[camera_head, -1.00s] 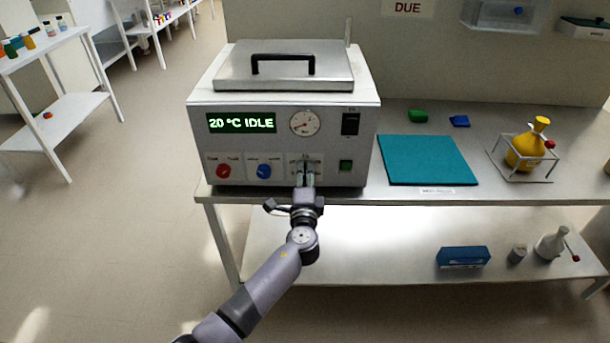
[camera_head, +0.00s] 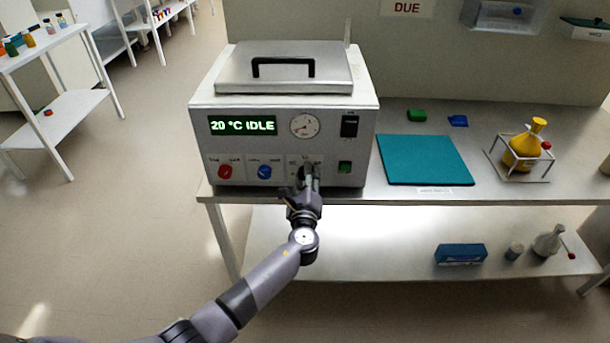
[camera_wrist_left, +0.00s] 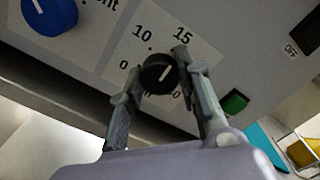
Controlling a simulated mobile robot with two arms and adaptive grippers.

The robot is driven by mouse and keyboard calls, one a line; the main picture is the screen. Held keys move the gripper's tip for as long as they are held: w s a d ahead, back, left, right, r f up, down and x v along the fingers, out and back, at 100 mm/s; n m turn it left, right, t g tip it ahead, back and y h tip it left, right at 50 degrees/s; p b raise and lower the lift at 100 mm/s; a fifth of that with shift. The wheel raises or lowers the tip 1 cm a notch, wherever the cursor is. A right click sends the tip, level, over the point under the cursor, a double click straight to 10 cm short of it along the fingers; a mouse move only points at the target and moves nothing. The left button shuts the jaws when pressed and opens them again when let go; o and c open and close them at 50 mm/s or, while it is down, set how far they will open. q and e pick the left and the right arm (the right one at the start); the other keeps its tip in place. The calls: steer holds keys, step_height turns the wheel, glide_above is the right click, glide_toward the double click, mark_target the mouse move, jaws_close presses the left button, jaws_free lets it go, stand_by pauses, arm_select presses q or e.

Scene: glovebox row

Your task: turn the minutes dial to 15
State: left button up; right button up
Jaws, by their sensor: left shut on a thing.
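The minutes dial (camera_wrist_left: 159,74) is a black round knob with a white pointer line, on a white label on the front panel of the white lab unit (camera_head: 200,150). In the left wrist view, 10 and 15 are printed above it and a 0 to its left; a number at lower right is partly hidden. The pointer slants up and right, roughly toward 15; the right finger covers the spot below 15. My left gripper (camera_head: 308,172) is shut on the dial, one finger on each side. In the head view the gripper hides most of the dial. My right gripper is not in view.
A blue knob (camera_head: 264,172) and a red knob (camera_head: 225,172) sit left of the dial, a green button (camera_head: 344,167) close to its right. The display (camera_head: 242,125) reads 20 °C IDLE. A teal mat (camera_head: 425,160) lies right of the unit.

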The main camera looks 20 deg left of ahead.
arm_select(q)
steer(key=shift+f, duration=0.1)
stand_by(0.3)
steer(key=o, duration=1.1)
steer(key=shift+o, duration=0.2)
steer(key=v, duration=1.2)
